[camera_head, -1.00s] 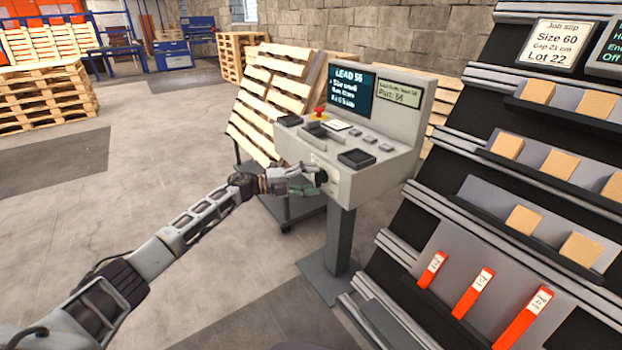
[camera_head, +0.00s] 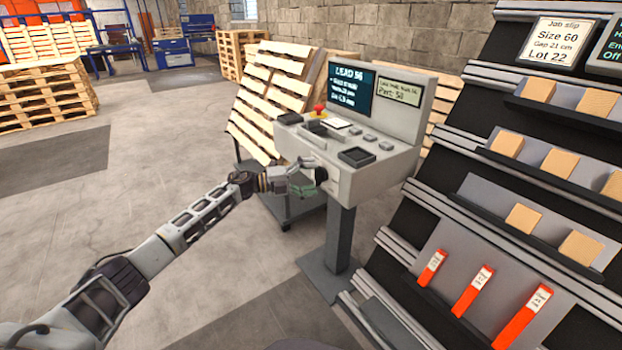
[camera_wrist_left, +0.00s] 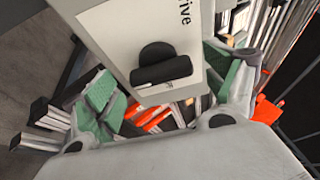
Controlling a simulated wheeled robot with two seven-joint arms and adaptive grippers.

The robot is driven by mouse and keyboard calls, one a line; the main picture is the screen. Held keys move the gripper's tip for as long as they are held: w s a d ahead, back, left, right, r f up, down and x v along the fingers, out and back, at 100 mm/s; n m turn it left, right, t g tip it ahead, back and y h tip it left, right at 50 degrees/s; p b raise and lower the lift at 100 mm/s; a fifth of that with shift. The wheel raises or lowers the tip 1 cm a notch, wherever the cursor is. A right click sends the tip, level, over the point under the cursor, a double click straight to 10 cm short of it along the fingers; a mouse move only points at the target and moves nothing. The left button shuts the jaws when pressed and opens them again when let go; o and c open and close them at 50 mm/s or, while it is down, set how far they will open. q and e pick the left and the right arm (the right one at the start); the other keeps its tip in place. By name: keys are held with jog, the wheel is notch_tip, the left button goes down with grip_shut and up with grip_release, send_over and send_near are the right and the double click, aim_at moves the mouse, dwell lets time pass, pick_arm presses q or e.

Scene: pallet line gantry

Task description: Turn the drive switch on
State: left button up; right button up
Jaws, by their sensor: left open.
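The drive switch (camera_wrist_left: 160,68) is a dark rotary knob on a white plate marked "rive" in the left wrist view. The plate sits on the front face of the grey control console (camera_head: 385,175). In the head view the knob (camera_head: 321,175) shows as a small dark spot at the fingertips. My left gripper (camera_head: 305,180) is at the console front. In the left wrist view its green-padded fingers (camera_wrist_left: 165,95) are spread apart, one on each side of the knob. I cannot tell whether they touch it. My right gripper is not in view.
The console carries a screen (camera_head: 351,88), a red button (camera_head: 319,110) and dark trays. A sloped rack (camera_head: 450,215) with wooden blocks and orange-red pieces stands close on the right. A cart with a slatted pallet (camera_head: 265,110) is behind. Open floor lies left.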

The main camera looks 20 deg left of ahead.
pick_arm(q)
jog(key=shift+a, duration=0.15)
jog(key=v, duration=1.1)
jog(key=shift+s+a, duration=0.2)
jog(key=shift+a, duration=0.15)
